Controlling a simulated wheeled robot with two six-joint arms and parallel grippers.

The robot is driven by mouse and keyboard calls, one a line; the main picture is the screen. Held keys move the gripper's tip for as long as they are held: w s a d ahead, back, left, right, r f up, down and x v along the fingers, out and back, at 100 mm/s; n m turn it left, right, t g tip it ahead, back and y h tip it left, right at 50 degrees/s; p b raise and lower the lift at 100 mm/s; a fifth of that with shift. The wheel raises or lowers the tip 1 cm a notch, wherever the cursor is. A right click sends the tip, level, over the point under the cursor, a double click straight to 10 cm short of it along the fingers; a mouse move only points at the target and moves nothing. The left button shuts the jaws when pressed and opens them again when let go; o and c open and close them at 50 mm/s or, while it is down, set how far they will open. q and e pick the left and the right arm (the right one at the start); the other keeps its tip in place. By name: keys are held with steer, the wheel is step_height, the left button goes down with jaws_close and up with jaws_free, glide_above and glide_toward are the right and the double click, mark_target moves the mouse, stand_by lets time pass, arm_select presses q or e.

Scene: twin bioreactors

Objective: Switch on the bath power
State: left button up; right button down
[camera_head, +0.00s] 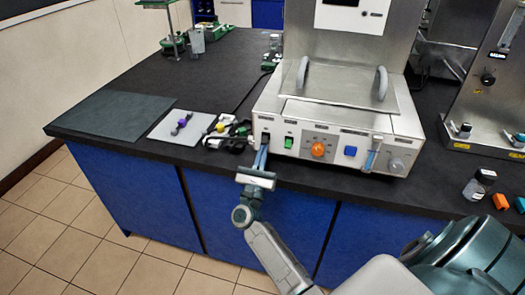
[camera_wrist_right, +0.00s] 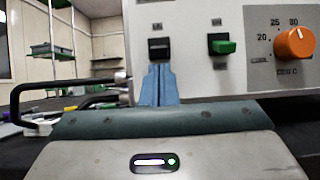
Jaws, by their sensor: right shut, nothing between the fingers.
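The bath (camera_head: 340,118) is a pale box with a steel lid and two grey handles, standing on the dark bench. Its front panel carries a black switch (camera_wrist_right: 158,48) at the left end, a green switch (camera_wrist_right: 221,45) beside it, and an orange knob (camera_wrist_right: 296,43). The small labels above the switches are too blurred to read. My right gripper (camera_head: 262,158) is shut and empty in front of the panel's left end. In the right wrist view its blue fingertips (camera_wrist_right: 158,70) are just below the black switch; I cannot tell whether they touch it. My left gripper is out of view.
A blue button (camera_head: 350,151) and a pale dial (camera_head: 396,165) are further right on the panel. A grey mat (camera_head: 105,116) and a light tray (camera_head: 168,128) lie left on the bench. A small bottle (camera_head: 478,185) stands at the right.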

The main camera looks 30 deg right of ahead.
stand_by(0.3)
steer(key=shift+s+a+r+p, duration=0.1)
steer(key=shift+r+p, duration=0.1)
steer(key=shift+p, duration=0.35)
steer(key=shift+y, duration=0.3)
